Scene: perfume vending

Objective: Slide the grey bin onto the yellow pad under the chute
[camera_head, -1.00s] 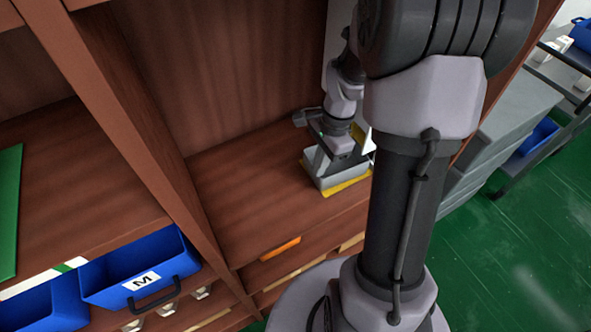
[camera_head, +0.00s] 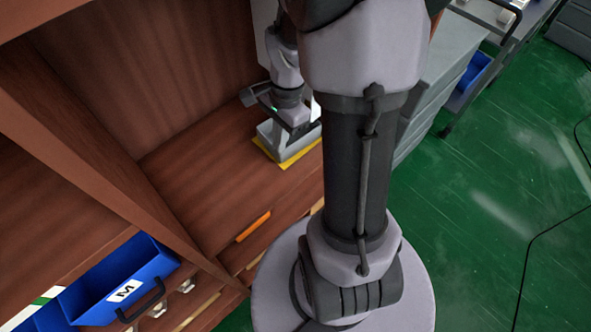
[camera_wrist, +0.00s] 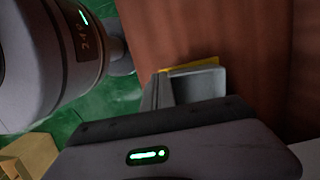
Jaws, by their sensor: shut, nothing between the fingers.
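The grey bin (camera_head: 268,133) stands upright on the wooden shelf, over the yellow pad (camera_head: 291,158). A strip of the pad shows along the bin's front edges; my arm hides its far right part. My gripper (camera_head: 297,126) is shut and empty, down at the bin; I cannot tell whether it touches it. In the wrist view, part of the grey bin (camera_wrist: 200,85) shows beyond my gripper, with a yellow edge of the pad (camera_wrist: 192,65) behind it. I cannot make out the chute for certain.
A pale upright panel (camera_head: 266,32) stands behind my arm. A wooden divider (camera_head: 90,165) bounds the shelf on the left. A blue bin marked M (camera_head: 125,282) and an orange handle (camera_head: 253,226) are at the front. The shelf left of the pad is clear.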

